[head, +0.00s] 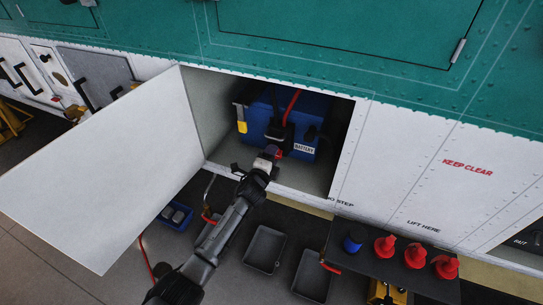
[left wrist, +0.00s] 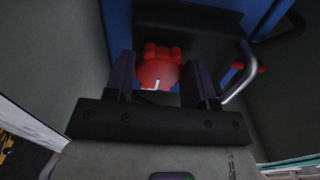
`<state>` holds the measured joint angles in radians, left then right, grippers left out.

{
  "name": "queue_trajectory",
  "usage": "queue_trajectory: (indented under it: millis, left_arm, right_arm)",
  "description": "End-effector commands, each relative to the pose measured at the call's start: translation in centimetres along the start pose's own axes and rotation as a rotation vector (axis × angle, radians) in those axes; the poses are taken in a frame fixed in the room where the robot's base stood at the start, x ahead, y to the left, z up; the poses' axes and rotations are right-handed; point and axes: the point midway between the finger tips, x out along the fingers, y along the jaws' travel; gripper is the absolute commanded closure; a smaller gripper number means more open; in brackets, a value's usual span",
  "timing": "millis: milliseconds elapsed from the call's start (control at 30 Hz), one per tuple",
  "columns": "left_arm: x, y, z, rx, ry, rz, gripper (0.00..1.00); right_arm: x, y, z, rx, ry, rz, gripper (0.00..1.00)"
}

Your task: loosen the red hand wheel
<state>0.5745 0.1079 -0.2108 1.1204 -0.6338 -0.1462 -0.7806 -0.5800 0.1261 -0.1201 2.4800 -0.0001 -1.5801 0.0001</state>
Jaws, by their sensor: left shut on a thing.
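The red hand wheel (left wrist: 158,66) is a lobed knob with a small white mark, in front of a black block on the blue battery. My left gripper (left wrist: 160,78) has one finger on each side of the wheel and is shut on it. In the head view my left gripper (head: 272,153) reaches into the open bay at the front of the blue battery (head: 312,108), and only a bit of red (head: 279,155) shows at its tip. My right gripper is not in view.
The white bay door (head: 105,165) stands open at the left, close to my left arm. A red cable (head: 291,104) and a yellow tag (head: 242,127) are in the bay. Below are grey trays (head: 265,248) and a dark shelf (head: 365,263) with several red caps.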

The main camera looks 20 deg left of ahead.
Motion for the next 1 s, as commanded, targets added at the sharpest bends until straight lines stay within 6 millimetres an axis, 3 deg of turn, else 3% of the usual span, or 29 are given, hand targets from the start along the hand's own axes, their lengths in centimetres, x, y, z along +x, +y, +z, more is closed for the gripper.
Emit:
queue_trajectory:
  millis: [1000]
  left_arm:
    - [0.0, 0.3, -0.2, -0.966, -0.001, 0.001, 0.73]
  right_arm:
    - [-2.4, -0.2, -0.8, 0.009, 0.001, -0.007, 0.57]
